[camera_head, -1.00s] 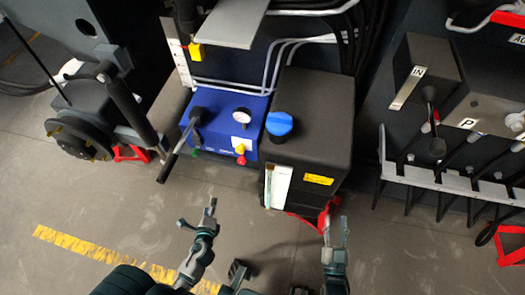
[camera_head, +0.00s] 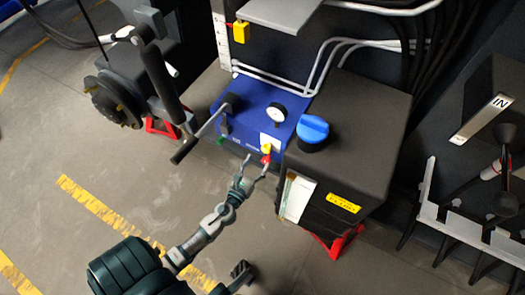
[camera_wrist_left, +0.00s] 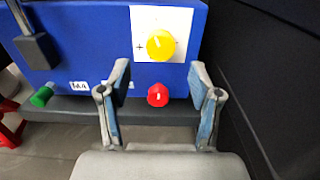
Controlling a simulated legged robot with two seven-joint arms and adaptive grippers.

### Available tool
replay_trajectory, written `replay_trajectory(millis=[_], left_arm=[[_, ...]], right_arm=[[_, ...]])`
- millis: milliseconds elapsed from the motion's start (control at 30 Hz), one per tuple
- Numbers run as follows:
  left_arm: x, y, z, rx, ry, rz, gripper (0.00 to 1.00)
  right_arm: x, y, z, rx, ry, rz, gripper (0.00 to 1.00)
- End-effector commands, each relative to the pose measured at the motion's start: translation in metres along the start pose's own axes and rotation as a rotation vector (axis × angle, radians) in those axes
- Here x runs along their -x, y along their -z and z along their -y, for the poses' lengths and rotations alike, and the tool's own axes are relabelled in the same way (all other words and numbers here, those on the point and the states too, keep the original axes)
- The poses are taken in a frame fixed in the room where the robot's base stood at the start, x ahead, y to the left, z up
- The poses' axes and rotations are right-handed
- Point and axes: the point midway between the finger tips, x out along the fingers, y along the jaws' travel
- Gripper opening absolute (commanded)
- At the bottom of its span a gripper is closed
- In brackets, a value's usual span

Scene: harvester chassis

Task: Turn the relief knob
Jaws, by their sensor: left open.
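The blue unit (camera_head: 250,98) stands left of the black tank. On its front is a yellow knob (camera_wrist_left: 160,45) on a white plate with plus and minus marks; it shows small in the head view (camera_head: 267,148). A red knob (camera_wrist_left: 158,95) sits just below it. No readable label tells which is the relief knob. My left gripper (camera_head: 257,167) is open and empty, in front of the unit's lower right front. In the wrist view its fingers stand either side of the red knob, apparently short of it, with the yellow knob above. My right gripper is not in view.
The black tank (camera_head: 350,125) with a blue cap (camera_head: 313,128) rises close on the right. A black-handled lever (camera_head: 198,137) sticks out at the unit's left, above a green fitting (camera_wrist_left: 42,96). A gauge (camera_head: 276,112) is on top. The floor in front is open.

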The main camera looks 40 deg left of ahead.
Motion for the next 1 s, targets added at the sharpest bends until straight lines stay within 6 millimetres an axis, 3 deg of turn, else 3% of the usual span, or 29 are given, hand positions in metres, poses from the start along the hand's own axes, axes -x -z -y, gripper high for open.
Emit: replay_trajectory(millis=[100, 300, 700, 733, 967, 1000], left_arm=[[-0.027, 0.000, 0.000, 0.000, -0.001, 0.002, 0.64], [-0.055, 0.002, 0.000, 0.001, -0.001, -0.001, 0.64], [-0.065, 0.002, -0.001, 0.001, -0.001, -0.002, 0.64], [-0.065, 0.002, -0.001, 0.001, -0.001, -0.002, 0.61], [-0.065, 0.002, -0.001, 0.001, -0.001, -0.002, 0.04], [-0.065, 0.002, -0.001, 0.001, -0.001, -0.002, 0.04]], right_arm=[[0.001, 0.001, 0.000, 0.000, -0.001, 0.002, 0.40], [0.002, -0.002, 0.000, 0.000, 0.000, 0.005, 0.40], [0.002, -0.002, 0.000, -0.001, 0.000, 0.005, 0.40], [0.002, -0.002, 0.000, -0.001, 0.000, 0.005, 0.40], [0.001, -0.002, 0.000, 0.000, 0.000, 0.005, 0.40], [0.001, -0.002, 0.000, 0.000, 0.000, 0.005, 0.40]])
